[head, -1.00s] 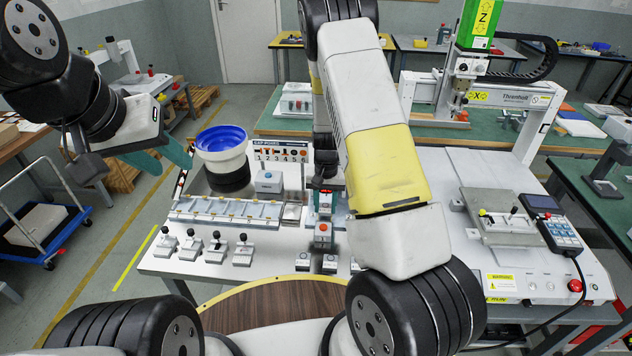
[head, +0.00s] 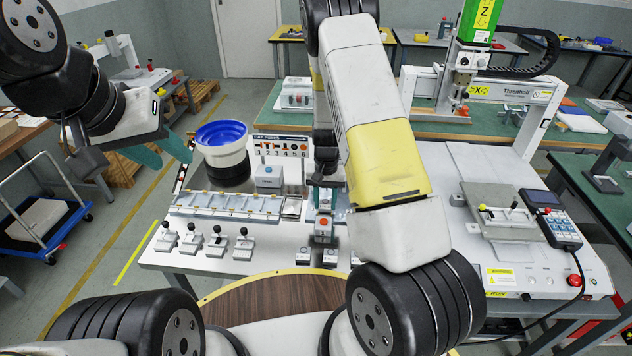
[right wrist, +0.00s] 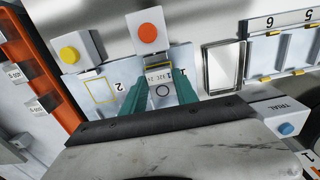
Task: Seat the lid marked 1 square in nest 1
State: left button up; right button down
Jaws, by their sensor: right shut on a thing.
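The lid marked 1 (right wrist: 163,90) is a small pale block with a ring, between the two teal fingers of my right gripper (right wrist: 158,92) in the right wrist view. That gripper is shut on it. The lid is over or in the pale blue nest plate, right of the yellow-outlined spot marked 2 (right wrist: 100,90). I cannot tell whether it lies flat in nest 1; the lid and fingers hide that spot. In the head view my right gripper (head: 324,198) is low over the bench, partly hidden by its arm. My left gripper (head: 164,158) is open and empty, left of the bench.
A box with an orange button (right wrist: 147,30) is close beside the lid; a yellow button (right wrist: 70,54) is further left. An empty framed tray (right wrist: 221,66) lies to the right. A row of pale blue slots (head: 230,206) and a blue bowl (head: 222,134) are on the bench.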

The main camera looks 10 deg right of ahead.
aim_at(325, 205)
jog(key=shift+f, duration=0.5)
jog(key=c, duration=0.9)
grip_release()
jog(key=shift+o, duration=0.2)
jog(key=shift+r, duration=4.05)
jog(key=s+a+r+n+t+y, duration=0.15)
jog(key=s+r, duration=0.35)
jog(key=r, duration=0.6)
jog(key=s+a+r+t+y, duration=0.15)
jog(key=s+r, duration=0.25)
jog(key=r, duration=0.7)
jog(key=s+r+n+t, duration=0.1)
jog(key=s+r, duration=0.3)
jog(key=s, duration=0.3)
jog(key=s+r+n+t, duration=0.1)
jog(key=s+r, duration=0.3)
jog(key=s, duration=0.4)
jog(key=shift+s+d+r+t+h, duration=0.15)
jog(key=shift+d+r+t+h, duration=0.25)
jog(key=shift+t, duration=0.2)
